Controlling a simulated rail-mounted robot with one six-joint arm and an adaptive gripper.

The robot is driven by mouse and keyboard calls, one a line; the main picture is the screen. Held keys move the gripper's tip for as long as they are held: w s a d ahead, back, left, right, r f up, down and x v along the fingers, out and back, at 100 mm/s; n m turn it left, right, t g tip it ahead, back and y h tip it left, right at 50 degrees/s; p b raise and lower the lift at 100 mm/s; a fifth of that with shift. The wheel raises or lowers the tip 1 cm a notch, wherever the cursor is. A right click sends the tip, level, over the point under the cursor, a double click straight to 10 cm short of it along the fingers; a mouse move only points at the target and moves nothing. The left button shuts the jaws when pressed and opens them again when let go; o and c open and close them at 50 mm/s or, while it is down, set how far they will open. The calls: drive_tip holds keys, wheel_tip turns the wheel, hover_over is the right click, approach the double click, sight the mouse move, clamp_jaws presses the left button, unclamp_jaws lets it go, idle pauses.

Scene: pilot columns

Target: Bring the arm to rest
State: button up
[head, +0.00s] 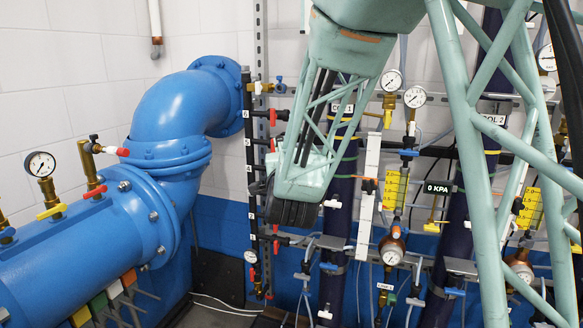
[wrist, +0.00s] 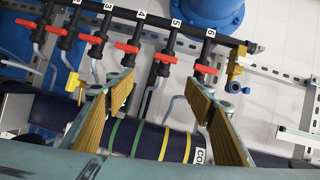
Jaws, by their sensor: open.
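My gripper (wrist: 162,83) shows in the wrist view with its two fingers wide apart. The fingers have ribbed yellow-brown pads, and nothing is between them. Beyond them are a dark column (wrist: 145,138) with green and yellow bands and a black manifold with red valve handles. My pale green lattice arm (head: 315,130) hangs down across the middle of the head view, in front of the column labelled COL1. In the head view I cannot make out the fingers; the arm covers that area.
A large blue pipe (head: 110,235) with an elbow fills the left. The numbered black manifold (wrist: 170,28) carries several red handles close to the fingers. Round gauges (head: 415,97), yellow scales (head: 395,188) and thin tubing crowd the wall to the right. White wall tiles (head: 70,60) are bare at upper left.

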drive_tip(key=s+d+f+n+g, duration=0.1)
drive_tip(key=s+d+n+g, duration=0.3)
drive_tip(key=s, duration=1.5)
drive_tip(key=s+d+f+n+g+h, duration=0.1)
drive_tip(key=s+d+n+g, duration=0.3)
drive_tip(key=s+d, duration=0.8)
drive_tip(key=s+d+f+n+g, duration=0.1)
drive_tip(key=s+d+n+g, duration=0.3)
drive_tip(key=s, duration=2.1)
drive_tip(key=shift+s+d+n+g+p, duration=0.3)
drive_tip(key=shift+s+d+n+g, duration=0.1)
drive_tip(key=shift+d+n, duration=1.55)
drive_tip(key=shift+w, duration=0.1)
drive_tip(key=shift+c, duration=0.7)
